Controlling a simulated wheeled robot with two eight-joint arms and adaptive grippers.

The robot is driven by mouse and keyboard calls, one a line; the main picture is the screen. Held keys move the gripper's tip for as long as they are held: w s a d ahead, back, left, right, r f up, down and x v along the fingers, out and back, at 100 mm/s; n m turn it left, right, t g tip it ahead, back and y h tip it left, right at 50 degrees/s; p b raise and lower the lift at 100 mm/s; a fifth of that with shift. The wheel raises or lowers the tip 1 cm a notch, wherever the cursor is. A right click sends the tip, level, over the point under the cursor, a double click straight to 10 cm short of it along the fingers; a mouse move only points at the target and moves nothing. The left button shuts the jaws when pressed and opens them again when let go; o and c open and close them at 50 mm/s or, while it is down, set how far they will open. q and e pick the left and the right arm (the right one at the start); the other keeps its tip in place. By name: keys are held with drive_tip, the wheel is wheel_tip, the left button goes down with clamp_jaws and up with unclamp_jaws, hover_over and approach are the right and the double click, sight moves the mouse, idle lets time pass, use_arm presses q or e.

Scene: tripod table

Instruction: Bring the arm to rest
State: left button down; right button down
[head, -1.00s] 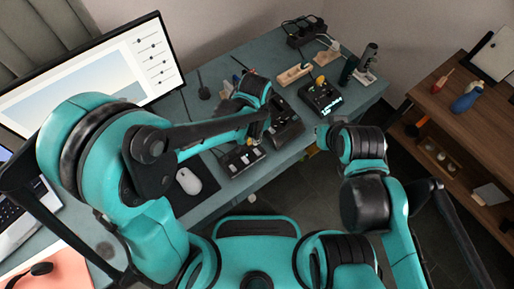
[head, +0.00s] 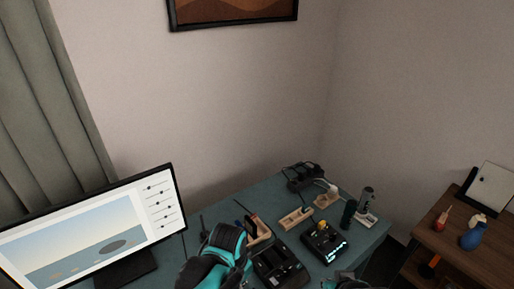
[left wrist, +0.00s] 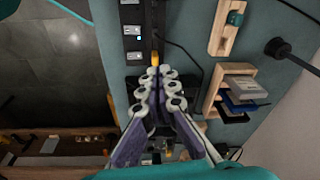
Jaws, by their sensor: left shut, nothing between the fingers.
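My left gripper (left wrist: 157,72) shows in the left wrist view with its pale fingers together and nothing between them. It points down over the desk, above a black device (left wrist: 135,85); I cannot tell the height. In the head view, only a teal and black part of my left arm shows at the bottom edge, and the left gripper cannot be made out. A small piece of my right arm shows at the bottom, right of centre. My right gripper is out of view.
A wooden card holder (left wrist: 212,108) lies right of the fingers. A brown shelf (head: 470,262) stands at the right.

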use_arm(q)
drive_tip(key=s+a+r+n+t, duration=0.2)
drive_tip(key=a+r+n, duration=0.2)
drive_tip(key=a, duration=0.2)
drive_tip(key=s+a+r+n+t, duration=0.3)
drive_tip(key=a+r+n, duration=0.1)
drive_tip(key=a, duration=0.3)
drive_tip(key=shift+s+y, duration=0.25)
drive_tip(key=shift+y, duration=0.05)
